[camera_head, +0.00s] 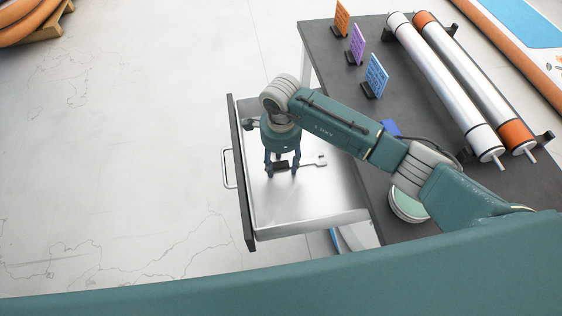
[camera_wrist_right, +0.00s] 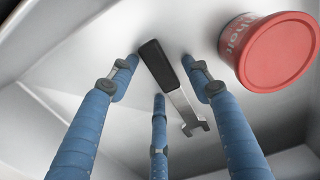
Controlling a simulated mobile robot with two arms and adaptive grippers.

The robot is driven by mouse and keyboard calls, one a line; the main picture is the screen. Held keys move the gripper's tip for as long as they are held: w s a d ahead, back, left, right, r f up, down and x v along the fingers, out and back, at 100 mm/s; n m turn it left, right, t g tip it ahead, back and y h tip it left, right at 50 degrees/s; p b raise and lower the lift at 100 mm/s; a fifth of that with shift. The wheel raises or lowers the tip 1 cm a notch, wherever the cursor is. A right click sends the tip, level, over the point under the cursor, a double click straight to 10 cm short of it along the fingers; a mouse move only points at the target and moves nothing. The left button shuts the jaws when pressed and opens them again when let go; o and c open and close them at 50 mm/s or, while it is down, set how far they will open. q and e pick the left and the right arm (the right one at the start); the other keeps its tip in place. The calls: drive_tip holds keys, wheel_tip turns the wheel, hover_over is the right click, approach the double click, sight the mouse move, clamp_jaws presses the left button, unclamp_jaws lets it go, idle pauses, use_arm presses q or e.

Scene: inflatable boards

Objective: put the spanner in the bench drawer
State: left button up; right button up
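The spanner has a black handle (camera_head: 281,165) and a silver open-ended jaw (camera_head: 316,161). It appears to lie on the floor of the open bench drawer (camera_head: 280,218), and shows whole in the right wrist view (camera_wrist_right: 177,85). My right gripper (camera_head: 282,168) points down inside the drawer with its blue fingers around the handle. In the right wrist view its fingers (camera_wrist_right: 160,65) are spread, with a visible gap between them and the spanner. My left gripper is not in view.
A red-lidded tub (camera_wrist_right: 276,52) stands near the spanner in the wrist view. The dark bench top (camera_head: 355,110) carries metal rollers (camera_head: 447,85), small coloured upright cards (camera_head: 376,75) and a round mint-lidded tin (camera_head: 407,204). Open floor (camera_head: 120,150) is left of the drawer.

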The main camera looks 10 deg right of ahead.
drive_tip(key=shift+r+p, duration=0.45)
drive_tip(key=shift+r, duration=0.05)
wheel_tip(320, 180, up, 12)
drive_tip(key=p, duration=0.6)
drive_tip(key=shift+f, duration=0.25)
